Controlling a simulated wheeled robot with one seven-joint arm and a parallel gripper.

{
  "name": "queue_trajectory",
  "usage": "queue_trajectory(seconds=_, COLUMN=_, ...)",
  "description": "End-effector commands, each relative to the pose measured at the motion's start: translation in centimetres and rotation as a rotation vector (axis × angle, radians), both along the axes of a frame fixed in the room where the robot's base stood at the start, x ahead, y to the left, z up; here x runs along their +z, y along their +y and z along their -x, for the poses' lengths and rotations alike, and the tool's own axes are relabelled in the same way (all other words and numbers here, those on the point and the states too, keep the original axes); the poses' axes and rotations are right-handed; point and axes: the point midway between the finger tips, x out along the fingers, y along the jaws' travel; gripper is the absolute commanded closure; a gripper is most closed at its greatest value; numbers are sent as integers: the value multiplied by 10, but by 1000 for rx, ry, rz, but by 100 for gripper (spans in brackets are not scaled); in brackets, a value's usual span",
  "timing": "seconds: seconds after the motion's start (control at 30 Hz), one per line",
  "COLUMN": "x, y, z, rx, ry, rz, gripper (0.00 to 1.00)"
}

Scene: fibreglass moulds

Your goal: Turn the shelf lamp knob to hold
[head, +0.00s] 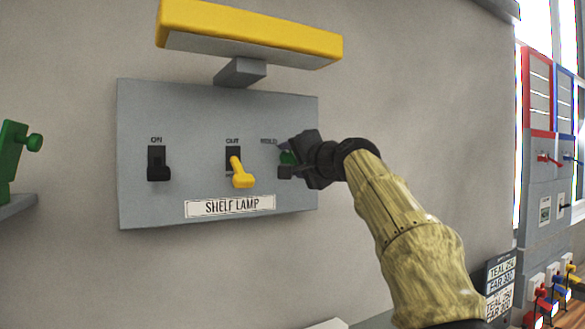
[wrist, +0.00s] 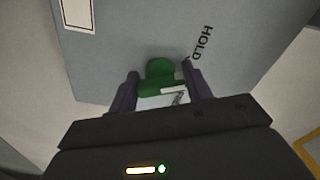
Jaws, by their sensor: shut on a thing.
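A grey panel (head: 200,105) labelled SHELF LAMP (head: 230,206) is on the wall in the head view. A black switch (head: 158,164) is under ON, and a yellow lever (head: 240,176) sticks out and down under a label like OUT. A green switch (head: 287,158) is at the HOLD label (head: 268,141), mostly hidden by my gripper (head: 294,160). In the wrist view the green switch (wrist: 160,70) lies between the two fingers of my gripper (wrist: 160,87), which is shut on it. HOLD (wrist: 202,43) shows beside it. Its exact position is hard to tell.
A yellow-topped lamp bar (head: 250,32) juts out above the panel. A green fixture (head: 12,150) on a ledge is at far left. Panels with red and blue frames (head: 538,95) and small coloured switches (head: 550,290) stand at right. The wall beside the panel is bare.

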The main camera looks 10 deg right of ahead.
Motion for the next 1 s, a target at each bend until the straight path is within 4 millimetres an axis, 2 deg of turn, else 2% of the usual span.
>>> queue_trajectory(seconds=0.03, x=-6, y=0, z=-1, rx=2, ry=-8, rz=38, gripper=74)
queue_trajectory(seconds=0.4, x=-5, y=-1, z=-2, rx=2, ry=-81, rz=270, gripper=74)
queue_trajectory(seconds=1.0, x=-5, y=-1, z=-2, rx=4, ry=-98, rz=330, gripper=74)
